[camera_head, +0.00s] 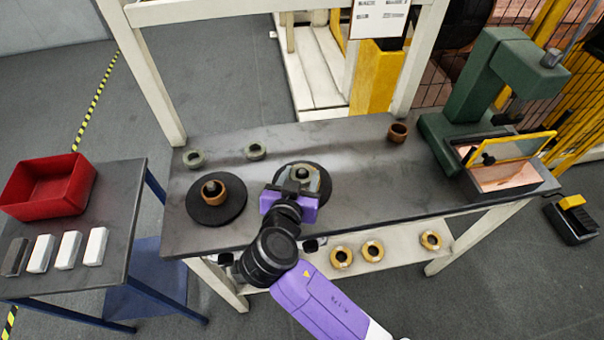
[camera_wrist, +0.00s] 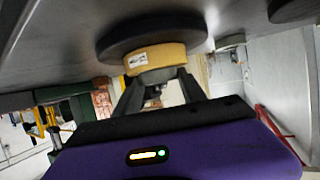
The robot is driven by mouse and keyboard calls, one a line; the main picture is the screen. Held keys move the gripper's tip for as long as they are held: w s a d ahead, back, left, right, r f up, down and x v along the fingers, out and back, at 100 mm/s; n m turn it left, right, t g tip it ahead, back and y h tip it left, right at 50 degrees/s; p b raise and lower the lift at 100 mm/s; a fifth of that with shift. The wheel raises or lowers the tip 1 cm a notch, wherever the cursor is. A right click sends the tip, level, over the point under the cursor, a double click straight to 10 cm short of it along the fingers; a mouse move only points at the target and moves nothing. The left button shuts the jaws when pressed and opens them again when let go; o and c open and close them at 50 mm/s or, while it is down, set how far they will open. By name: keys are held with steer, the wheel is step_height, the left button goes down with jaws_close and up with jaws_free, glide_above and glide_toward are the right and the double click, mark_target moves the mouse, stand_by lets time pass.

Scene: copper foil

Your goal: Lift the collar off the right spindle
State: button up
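The right spindle stands on a dark round disc (camera_head: 318,196) near the middle of the workbench, and its dark knob (camera_head: 302,173) shows at the top. A collar sits around it low on the disc. It is largely hidden by my gripper in the head view and shows as a tan ring with a white label in the wrist view (camera_wrist: 155,59). My gripper (camera_wrist: 158,78) is at this collar, fingers spread apart with a gap between them. I cannot tell whether the fingertips touch it. The left spindle has a copper-brown collar (camera_head: 213,193) on its own dark disc (camera_head: 222,214).
Two greenish rings (camera_head: 256,151) and a brown ring (camera_head: 398,132) lie on the workbench (camera_head: 360,190). A green press (camera_head: 490,90) stands at the right end. Several brass rings (camera_head: 372,250) lie on the lower shelf. A red bin (camera_head: 48,187) is on the left side table.

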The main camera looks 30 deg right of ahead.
jaws_close()
steer(key=shift+r, duration=0.1)
